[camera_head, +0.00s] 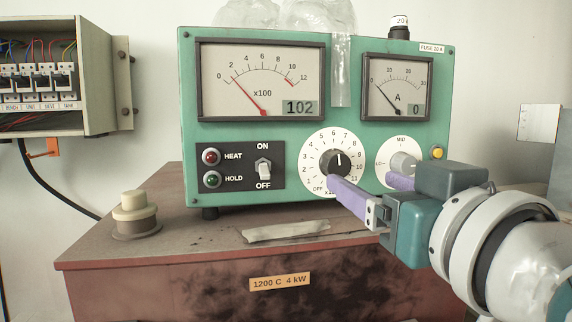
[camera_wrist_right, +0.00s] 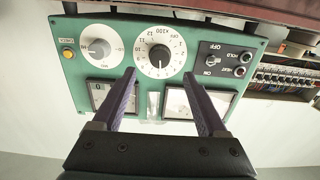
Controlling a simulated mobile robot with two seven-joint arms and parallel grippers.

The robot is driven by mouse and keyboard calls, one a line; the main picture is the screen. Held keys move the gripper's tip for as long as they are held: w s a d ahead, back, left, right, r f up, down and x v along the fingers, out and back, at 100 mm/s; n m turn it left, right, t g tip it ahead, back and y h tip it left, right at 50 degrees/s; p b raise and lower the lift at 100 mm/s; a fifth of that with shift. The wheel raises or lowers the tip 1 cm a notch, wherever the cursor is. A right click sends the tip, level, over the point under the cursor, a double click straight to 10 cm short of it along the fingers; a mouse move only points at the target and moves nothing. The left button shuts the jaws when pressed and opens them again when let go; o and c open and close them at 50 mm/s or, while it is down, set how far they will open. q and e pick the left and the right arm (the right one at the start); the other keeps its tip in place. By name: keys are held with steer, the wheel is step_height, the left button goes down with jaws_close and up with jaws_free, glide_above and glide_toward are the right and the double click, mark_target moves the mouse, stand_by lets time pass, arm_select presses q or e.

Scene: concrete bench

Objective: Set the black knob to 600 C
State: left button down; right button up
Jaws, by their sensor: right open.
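In the right wrist view the knob (camera_wrist_right: 160,57) shows upside down. My right gripper (camera_head: 362,181) is open and empty, in front of the panel. In the head view one purple fingertip overlaps the knob's lower edge and the other is near the grey knob. In the right wrist view the fingertips (camera_wrist_right: 160,73) lie either side of the knob, apparently apart from it. My left gripper is not in view.
The grey MID/LO knob (camera_head: 403,163) and yellow button (camera_head: 437,153) are right of the dial. A toggle switch (camera_head: 264,169) is left. The large meter (camera_head: 263,80) shows 102; the ammeter (camera_head: 397,85) shows 0. A flat pale strip (camera_head: 286,230) lies in front of the box.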

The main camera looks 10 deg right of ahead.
mark_target(340, 168)
steer(key=w+p, duration=0.1)
steer(key=w, duration=0.4)
steer(key=shift+w+a+r, duration=0.1)
steer(key=shift+w, duration=0.3)
steer(key=shift+w+p, duration=0.3)
steer(key=shift+w, duration=0.6)
steer(key=shift+c, duration=0.4)
jaws_close()
